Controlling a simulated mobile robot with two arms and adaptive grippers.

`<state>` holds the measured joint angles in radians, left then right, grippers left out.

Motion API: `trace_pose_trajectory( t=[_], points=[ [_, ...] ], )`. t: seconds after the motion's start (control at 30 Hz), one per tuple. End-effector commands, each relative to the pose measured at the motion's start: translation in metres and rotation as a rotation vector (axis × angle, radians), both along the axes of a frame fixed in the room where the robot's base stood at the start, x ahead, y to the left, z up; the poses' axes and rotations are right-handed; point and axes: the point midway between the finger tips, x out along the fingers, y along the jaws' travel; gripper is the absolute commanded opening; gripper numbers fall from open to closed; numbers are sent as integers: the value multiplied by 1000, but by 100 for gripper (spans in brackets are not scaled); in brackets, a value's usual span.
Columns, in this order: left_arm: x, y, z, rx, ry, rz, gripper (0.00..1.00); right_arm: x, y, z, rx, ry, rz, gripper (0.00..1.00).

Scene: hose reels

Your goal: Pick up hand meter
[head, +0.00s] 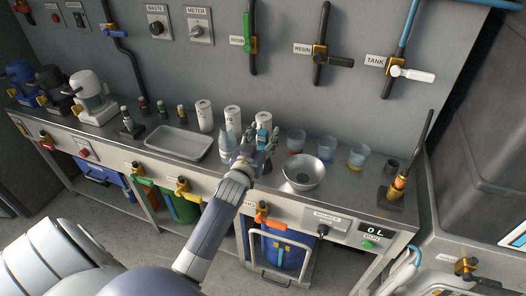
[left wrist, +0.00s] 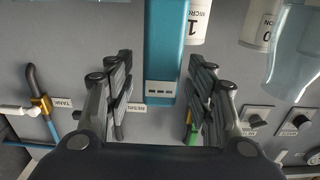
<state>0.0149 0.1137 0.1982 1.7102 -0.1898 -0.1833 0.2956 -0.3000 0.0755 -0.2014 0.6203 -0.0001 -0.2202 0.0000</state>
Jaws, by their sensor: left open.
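The hand meter appears to be the teal, box-shaped device (head: 264,121) standing upright near the back of the bench in the head view. In the left wrist view, the fingers of the left gripper (left wrist: 160,80) are spread to either side of the device, with gaps on both sides. The device's lower part is hidden by the gripper in the head view. My right gripper is not in view.
White cylinders (head: 204,116) and a clear bottle (head: 227,138) stand left of the gripper. A metal bowl (head: 303,172) and several coloured cups (head: 326,149) are to its right. A tray (head: 180,142) lies farther left. Pipes with valve handles (head: 318,60) line the wall.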

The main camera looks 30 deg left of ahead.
Motion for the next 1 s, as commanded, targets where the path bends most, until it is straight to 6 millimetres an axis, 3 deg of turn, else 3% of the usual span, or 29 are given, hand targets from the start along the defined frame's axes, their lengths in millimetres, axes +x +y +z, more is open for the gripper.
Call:
trace_pose_trajectory(
  t=[0.13, 0.37, 0.73, 1.0],
  points=[
    [0, 0, 0, 0, 0, 0, 50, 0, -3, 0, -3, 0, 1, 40],
    [0, 0, 0, 0, 0, 0, 0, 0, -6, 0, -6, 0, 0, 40],
    [0, 0, 8, 2, -4, 0, 0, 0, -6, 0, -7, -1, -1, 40],
    [0, 0, 59, 4, -6, -1, 0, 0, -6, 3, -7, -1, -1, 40]
  ],
)
